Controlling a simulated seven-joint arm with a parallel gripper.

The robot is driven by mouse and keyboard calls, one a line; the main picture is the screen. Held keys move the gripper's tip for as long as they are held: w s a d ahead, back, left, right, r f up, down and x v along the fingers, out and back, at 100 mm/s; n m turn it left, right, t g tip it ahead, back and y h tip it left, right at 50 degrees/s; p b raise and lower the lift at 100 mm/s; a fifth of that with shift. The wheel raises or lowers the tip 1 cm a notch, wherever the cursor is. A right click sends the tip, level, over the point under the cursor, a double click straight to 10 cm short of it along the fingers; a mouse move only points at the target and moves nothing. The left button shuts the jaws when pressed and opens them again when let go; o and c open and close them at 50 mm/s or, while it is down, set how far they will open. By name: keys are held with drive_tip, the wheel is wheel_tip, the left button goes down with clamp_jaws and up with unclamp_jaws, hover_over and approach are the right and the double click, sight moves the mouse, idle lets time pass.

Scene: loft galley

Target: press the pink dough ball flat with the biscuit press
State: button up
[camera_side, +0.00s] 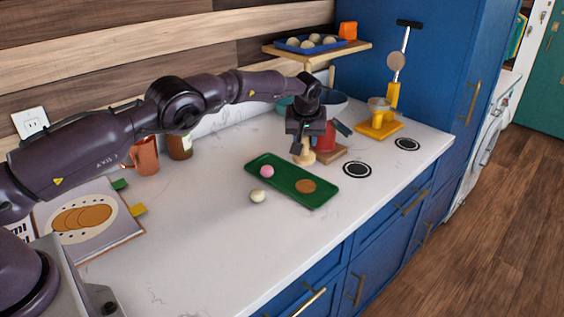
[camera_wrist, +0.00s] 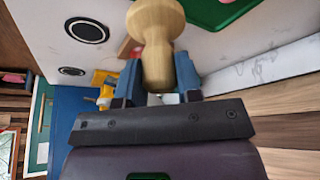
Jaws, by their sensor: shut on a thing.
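A pink dough ball (camera_side: 267,171) sits on the left part of a green tray (camera_side: 291,190). A flat brown round (camera_side: 305,186) lies on the tray's right part. My gripper (camera_side: 307,139) is shut on the wooden biscuit press (camera_side: 304,156), which hangs upright just behind the tray's far edge, apart from the ball. In the wrist view the press (camera_wrist: 157,40) stands between the two blue fingers of my gripper (camera_wrist: 158,82), and the green tray (camera_wrist: 222,10) shows at the top edge. Whether the press touches anything below is unclear.
A pale dough ball (camera_side: 258,196) lies on the counter in front of the tray. A red object (camera_side: 326,137) on a wooden board (camera_side: 331,154) stands close behind my gripper. A yellow stand (camera_side: 379,125) is further right. The counter's front left is clear.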

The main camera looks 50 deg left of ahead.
drive_tip(key=s+a+r+n, duration=0.1)
drive_tip(key=s+a+r, duration=0.2)
drive_tip(key=a, duration=0.5)
drive_tip(key=m, duration=0.1)
hover_over(267, 173)
drive_tip(key=shift+f, duration=3.85)
drive_tip(key=shift+f, duration=1.15)
idle(1.9)
